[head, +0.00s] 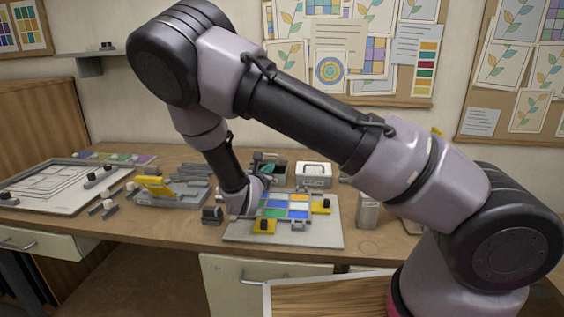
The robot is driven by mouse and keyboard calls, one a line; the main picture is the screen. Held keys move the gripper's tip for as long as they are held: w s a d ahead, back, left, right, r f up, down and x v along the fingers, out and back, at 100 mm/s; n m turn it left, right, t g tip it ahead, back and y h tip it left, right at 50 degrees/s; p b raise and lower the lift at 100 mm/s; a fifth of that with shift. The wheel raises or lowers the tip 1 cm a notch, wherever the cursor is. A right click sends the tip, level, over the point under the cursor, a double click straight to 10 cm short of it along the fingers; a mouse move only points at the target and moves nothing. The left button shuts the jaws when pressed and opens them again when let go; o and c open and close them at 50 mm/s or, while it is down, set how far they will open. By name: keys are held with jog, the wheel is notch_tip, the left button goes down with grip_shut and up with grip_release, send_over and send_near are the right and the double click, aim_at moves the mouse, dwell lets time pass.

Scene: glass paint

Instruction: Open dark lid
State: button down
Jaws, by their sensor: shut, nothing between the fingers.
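A small dark box (281,168) stands on the workbench behind the coloured glass panel, and my wrist partly hides its left side. A teal patch shows at its top. I cannot tell the dark lid's edges apart from the box, or how far the lid is raised. My gripper (257,188) is low over the bench, just in front of and left of the dark box. It is shut with nothing in it. Its fingertips are small and partly hidden, and I cannot tell whether they touch the box.
A white box (314,174) stands right of the dark box. A pale board (326,236) with the coloured glass panel (287,206) and yellow clamps lies in front. A grey rack (183,194) with a yellow piece is at left. A grey container (367,211) stands at right.

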jog(key=n, duration=0.1)
jog(key=a+n+y, duration=0.1)
jog(key=a+f+n+t, duration=0.1)
jog(key=shift+s+n+y, duration=0.25)
jog(key=shift+n+y, duration=0.05)
jog(key=shift+y, duration=0.1)
send_near(268, 162)
jog(key=w+d+r, duration=0.2)
jog(key=w, duration=0.2)
jog(key=shift+s+r, duration=0.1)
jog(key=shift+s, duration=0.1)
jog(key=shift+r, duration=0.15)
